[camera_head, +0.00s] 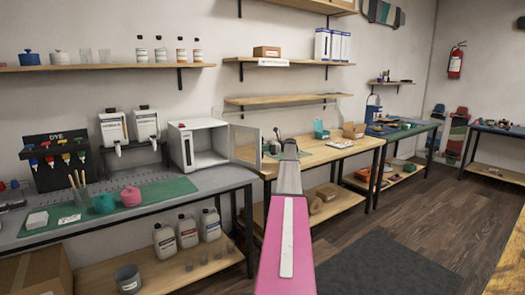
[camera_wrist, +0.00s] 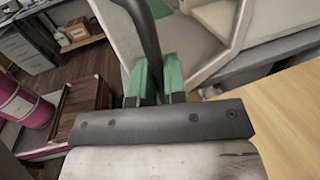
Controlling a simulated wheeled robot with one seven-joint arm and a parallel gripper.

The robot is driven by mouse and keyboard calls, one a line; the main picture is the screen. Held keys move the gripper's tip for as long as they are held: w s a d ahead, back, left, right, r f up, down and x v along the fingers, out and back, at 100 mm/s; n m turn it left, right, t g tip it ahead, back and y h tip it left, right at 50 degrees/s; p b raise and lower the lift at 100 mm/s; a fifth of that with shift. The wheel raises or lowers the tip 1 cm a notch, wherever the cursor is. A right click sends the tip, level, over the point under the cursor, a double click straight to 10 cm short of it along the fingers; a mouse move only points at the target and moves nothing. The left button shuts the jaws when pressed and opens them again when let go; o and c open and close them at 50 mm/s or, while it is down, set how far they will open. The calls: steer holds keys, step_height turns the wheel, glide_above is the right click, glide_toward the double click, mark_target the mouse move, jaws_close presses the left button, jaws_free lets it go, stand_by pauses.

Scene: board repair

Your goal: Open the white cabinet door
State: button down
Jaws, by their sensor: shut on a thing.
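My gripper (camera_head: 273,149) is by the door's free edge, small and partly hidden by my own arm. In the wrist view, the green fingers of my gripper (camera_wrist: 158,80) are closed around the dark door handle (camera_wrist: 146,32). The pale cabinet (camera_wrist: 210,65) fills the upper part behind the fingers.
The grey bench (camera_head: 150,216) carries a green mat, jars and dispensers left of the cabinet. A wooden bench (camera_head: 338,153) with small items stands to the right, close to my gripper. Shelves hang above. Dark floor is open at the right.

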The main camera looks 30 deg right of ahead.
steer(key=shift+w+a, duration=0.15)
steer(key=c, duration=1.2)
jaws_free()
